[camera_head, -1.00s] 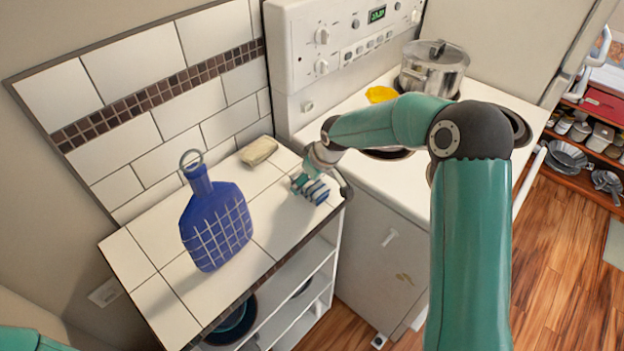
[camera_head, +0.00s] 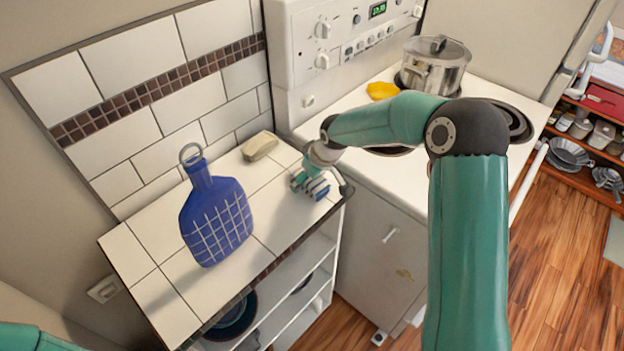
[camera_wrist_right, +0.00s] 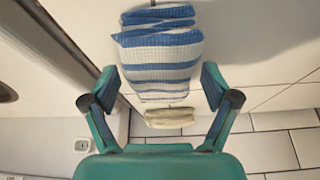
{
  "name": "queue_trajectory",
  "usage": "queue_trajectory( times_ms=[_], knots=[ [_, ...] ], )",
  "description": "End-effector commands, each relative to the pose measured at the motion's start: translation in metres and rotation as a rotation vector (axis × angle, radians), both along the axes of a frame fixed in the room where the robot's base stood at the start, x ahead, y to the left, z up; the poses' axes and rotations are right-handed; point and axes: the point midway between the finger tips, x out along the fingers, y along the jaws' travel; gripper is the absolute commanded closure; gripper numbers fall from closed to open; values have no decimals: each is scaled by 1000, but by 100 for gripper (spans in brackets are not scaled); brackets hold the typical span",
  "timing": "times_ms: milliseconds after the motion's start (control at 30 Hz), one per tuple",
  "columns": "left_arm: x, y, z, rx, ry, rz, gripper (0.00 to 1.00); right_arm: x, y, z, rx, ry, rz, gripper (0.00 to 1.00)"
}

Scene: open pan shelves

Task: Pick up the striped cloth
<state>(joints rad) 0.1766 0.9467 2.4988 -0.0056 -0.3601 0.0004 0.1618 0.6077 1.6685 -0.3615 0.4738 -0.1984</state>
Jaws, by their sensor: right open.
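The striped cloth (camera_head: 318,188), blue and white, lies folded on the white tiled counter near its right edge. In the right wrist view the cloth (camera_wrist_right: 160,52) lies ahead of and between the open fingers. My right gripper (camera_head: 306,182) is at the cloth, reaching over from the stove side; in the wrist view the gripper (camera_wrist_right: 160,85) has its fingers spread wide, apart from the cloth's sides. The gripper partly hides the cloth in the head view. My left gripper is out of view; only a bit of my left arm shows at the lower left.
A pale sponge-like block (camera_head: 260,146) lies at the wall behind the cloth. The stove (camera_head: 375,190) adjoins at right, with a pot (camera_head: 434,68) and a yellow item (camera_head: 382,91).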

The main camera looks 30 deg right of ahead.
Motion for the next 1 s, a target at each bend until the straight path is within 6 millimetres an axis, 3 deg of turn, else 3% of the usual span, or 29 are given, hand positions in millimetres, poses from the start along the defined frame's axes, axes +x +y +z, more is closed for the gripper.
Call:
queue_trajectory(
  times_ms=[367, 767, 1000],
  knots=[
    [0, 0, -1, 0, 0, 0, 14, 0, -1, 0, 0, 0, -1, 14],
    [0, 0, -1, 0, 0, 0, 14, 0, -1, -1, -1, 0, -1, 78],
    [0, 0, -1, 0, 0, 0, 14, 0, -1, 0, 0, -1, -2, 78]
  ],
)
